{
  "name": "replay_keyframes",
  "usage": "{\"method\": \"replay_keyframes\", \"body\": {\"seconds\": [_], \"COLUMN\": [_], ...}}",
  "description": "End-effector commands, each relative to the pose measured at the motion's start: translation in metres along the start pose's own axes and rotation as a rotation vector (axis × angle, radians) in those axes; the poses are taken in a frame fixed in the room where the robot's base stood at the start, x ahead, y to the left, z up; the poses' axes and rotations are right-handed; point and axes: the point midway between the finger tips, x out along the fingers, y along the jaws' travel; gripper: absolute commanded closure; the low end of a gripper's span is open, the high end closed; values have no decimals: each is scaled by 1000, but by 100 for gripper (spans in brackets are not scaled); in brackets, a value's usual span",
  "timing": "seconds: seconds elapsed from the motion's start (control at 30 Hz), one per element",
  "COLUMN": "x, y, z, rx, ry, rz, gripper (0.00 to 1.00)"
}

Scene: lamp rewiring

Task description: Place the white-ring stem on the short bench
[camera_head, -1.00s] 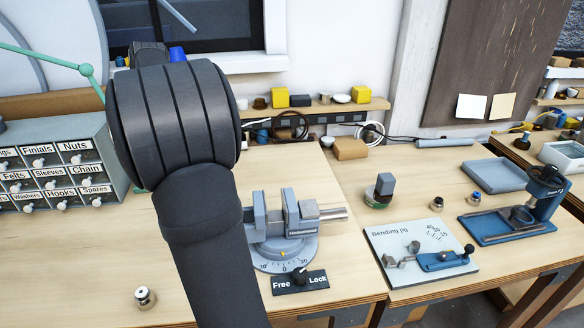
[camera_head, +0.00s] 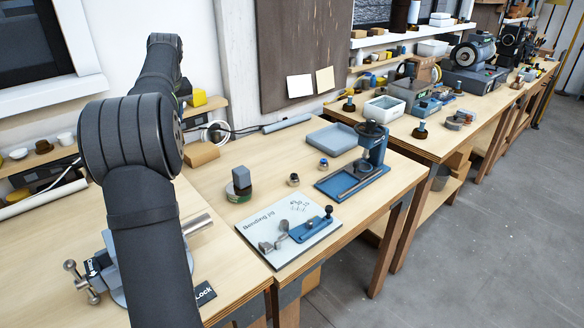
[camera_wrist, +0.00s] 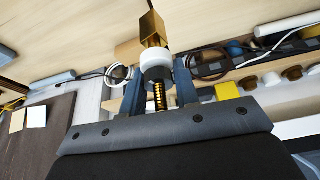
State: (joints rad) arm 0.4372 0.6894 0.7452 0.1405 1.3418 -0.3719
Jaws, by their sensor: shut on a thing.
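In the wrist view my gripper (camera_wrist: 160,90) is shut on the white-ring stem. The stem has a white ring (camera_wrist: 156,57), a brass end (camera_wrist: 152,27) beyond it and a brass threaded rod (camera_wrist: 159,97) between the jaws. The stem is held clear in the air, with wood surface and wall shelf behind it. In the head view my own arm hides gripper and stem. The bench with the bending jig, which looks like the short bench (camera_head: 232,217), stands right of the vise bench.
On that bench are the bending jig plate (camera_head: 285,230), a blue press (camera_head: 362,160), a blue tray (camera_head: 332,138), a cardboard-coloured block (camera_head: 202,154) and a small green-based block (camera_head: 240,182). Bare wood lies between them. A vise (camera_head: 112,268) is on the left bench. A gap separates the right-hand bench.

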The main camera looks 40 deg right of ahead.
Motion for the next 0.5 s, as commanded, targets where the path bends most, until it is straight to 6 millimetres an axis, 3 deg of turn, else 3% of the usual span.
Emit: {"method": "replay_keyframes", "body": {"seconds": [0.03,0.1,0.27,0.5], "x": [-2,-5,-15,-35], "y": [31,68,148,262], "z": [6,15,42,100], "rx": [44,96,217,394], "ry": [2,1,1,2], "rz": [19,41,91,164], "gripper": [100,100,100,100]}}
